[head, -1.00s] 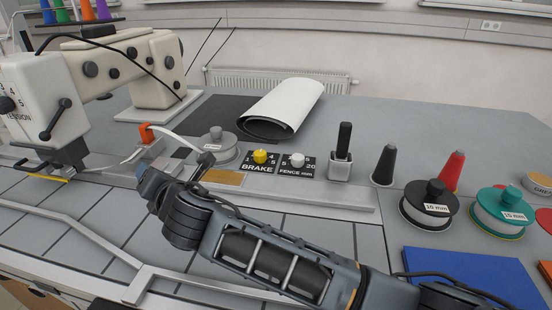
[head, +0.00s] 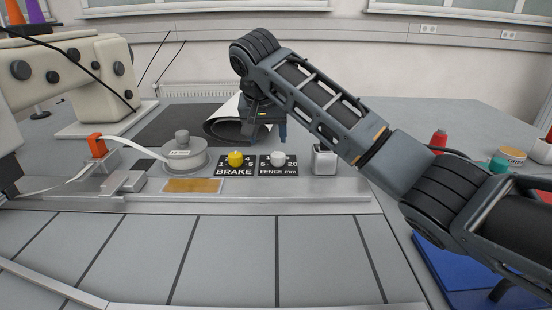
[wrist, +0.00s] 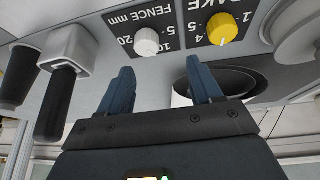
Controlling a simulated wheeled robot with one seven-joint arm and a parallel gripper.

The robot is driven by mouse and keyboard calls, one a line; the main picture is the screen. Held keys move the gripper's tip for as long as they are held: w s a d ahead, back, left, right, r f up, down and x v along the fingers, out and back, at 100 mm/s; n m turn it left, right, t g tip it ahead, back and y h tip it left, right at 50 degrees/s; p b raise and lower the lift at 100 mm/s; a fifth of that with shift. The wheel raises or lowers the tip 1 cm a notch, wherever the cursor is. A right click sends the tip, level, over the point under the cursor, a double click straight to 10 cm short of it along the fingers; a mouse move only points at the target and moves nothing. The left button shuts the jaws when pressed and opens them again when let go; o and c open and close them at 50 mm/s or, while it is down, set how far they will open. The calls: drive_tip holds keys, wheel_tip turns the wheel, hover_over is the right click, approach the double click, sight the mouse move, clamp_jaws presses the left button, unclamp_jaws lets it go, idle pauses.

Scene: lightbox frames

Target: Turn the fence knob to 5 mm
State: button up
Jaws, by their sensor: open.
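The fence knob (head: 278,158) is a small white knob on a black plate (head: 279,171) marked "FENCE mm". It also shows upside down in the wrist view (wrist: 147,41), with 20, 5 and 10 around it. I cannot make out where its pointer stands. My gripper (wrist: 163,87) is open and empty. Its two blue fingers are apart from the knob, which appears beyond the gap between them. In the head view my gripper (head: 272,128) is mostly hidden by my arm; a blue finger shows behind and above the plate.
The yellow brake knob (head: 235,159) sits just left of the fence plate. A metal holder (head: 324,160) with a black handle (wrist: 57,102) stands close on its right. Grey table panels in front are clear.

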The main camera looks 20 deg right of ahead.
sight(278, 155)
drive_tip(key=d+f, duration=0.1)
drive_tip(key=f, duration=0.1)
drive_tip(key=w+d+f+m, duration=0.1)
drive_tip(key=f, duration=0.1)
drive_tip(key=d+f+m+g, duration=0.1)
drive_tip(key=f, duration=0.1)
drive_tip(key=shift+w+f, duration=0.25)
drive_tip(key=shift+w, duration=0.1)
drive_tip(key=c, duration=1)
drive_tip(key=shift+r, duration=0.1)
drive_tip(key=shift+c, duration=0.2)
